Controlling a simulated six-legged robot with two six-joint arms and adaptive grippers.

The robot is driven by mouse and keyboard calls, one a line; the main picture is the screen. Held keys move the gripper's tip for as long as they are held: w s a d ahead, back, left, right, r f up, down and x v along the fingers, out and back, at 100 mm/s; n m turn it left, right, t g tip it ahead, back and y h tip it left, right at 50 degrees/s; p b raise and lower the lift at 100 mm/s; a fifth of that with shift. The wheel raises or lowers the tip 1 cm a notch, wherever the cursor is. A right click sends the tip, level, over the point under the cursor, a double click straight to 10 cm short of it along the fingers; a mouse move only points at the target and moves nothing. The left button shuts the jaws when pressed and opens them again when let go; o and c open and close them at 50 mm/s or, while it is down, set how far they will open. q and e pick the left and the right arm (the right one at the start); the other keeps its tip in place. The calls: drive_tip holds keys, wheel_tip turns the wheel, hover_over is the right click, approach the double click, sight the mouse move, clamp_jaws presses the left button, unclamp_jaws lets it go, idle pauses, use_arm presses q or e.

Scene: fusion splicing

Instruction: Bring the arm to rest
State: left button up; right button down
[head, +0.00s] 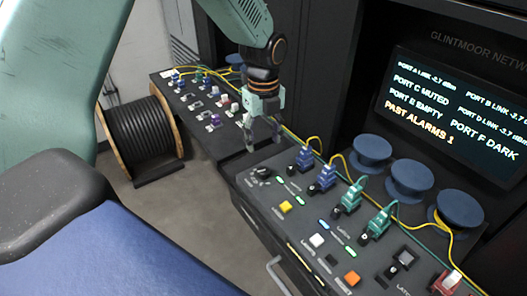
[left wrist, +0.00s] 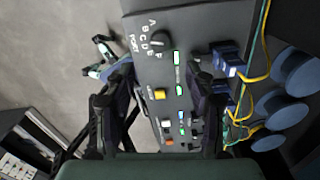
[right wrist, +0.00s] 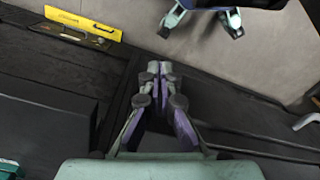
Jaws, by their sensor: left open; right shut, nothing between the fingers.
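My left gripper (head: 264,143) hangs above the far end of the near control panel (head: 300,228), fingers pointing down and apart. Its fingers also show in the left wrist view (left wrist: 155,95), with nothing held between them and the panel's dial (left wrist: 159,42) and buttons beyond. My right gripper (right wrist: 160,70) shows only in the right wrist view. Its fingertips are together and empty, in front of a dark surface. My right arm's gripper is outside the head view.
Blue and green connectors (head: 350,197) with yellow and green cables stand along the panel, beside blue spools (head: 410,178). A monitor (head: 455,112) reads "PAST ALARMS 1". A second panel (head: 188,98) lies beyond. A cable drum (head: 143,133) stands on the floor. A yellow strip (right wrist: 83,22) lies at upper left.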

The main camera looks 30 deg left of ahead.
use_arm(q)
drive_tip(key=shift+r, duration=0.85)
drive_tip(key=shift+f, duration=0.1)
